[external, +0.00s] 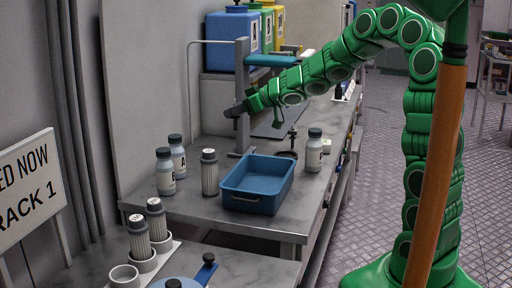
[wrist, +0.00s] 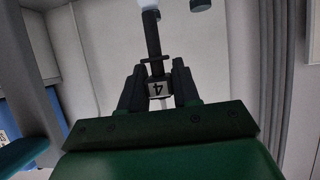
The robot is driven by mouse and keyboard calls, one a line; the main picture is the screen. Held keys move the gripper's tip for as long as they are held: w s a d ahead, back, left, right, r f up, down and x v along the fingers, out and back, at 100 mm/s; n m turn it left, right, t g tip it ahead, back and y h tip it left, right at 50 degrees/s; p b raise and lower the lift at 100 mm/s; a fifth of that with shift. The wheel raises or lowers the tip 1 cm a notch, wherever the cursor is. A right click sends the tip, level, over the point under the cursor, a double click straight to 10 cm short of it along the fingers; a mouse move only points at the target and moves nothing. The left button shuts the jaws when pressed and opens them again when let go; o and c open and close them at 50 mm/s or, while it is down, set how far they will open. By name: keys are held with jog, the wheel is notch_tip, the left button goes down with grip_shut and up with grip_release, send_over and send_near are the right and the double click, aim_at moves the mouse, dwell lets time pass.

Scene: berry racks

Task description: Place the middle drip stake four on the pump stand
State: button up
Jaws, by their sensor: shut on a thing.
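My gripper (wrist: 157,80) is shut on a dark drip stake (wrist: 153,38) in the wrist view. A white tag marked 4 (wrist: 157,90) sits between the fingers. The stake's pale far end runs to the top edge of that view. In the external view my gripper (external: 237,111) is in the air above the bench, in front of a grey upright post (external: 243,70) with a blue arm. The post may be the pump stand, but I cannot tell for sure. The held stake is too small to make out clearly there.
A blue tray (external: 255,201) stands on the bench below my gripper. White bottles (external: 165,172) and a ribbed cylinder (external: 209,174) stand left of it, and another bottle (external: 313,152) to its right. Blue, green and yellow tanks (external: 232,42) stand at the back. A small dark stick (external: 292,136) stands behind the tray.

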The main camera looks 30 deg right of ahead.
jog(key=s+a+r+n+g+y, duration=0.2)
jog(key=s+a+n+g+y, duration=0.35)
jog(key=s+a, duration=0.95)
jog(key=s+a+f+n+g+h, duration=0.1)
jog(key=s+a+f+n+g, duration=0.2)
jog(key=s, duration=0.6)
jog(key=s+a+f+n+g+h, duration=0.2)
jog(key=s+n+g, duration=0.35)
jog(key=s, duration=0.35)
jog(key=shift+y, duration=0.25)
jog(key=shift+w+f, duration=0.15)
jog(key=shift+f, duration=11.55)
jog(key=shift+f, duration=0.15)
jog(key=o, duration=1)
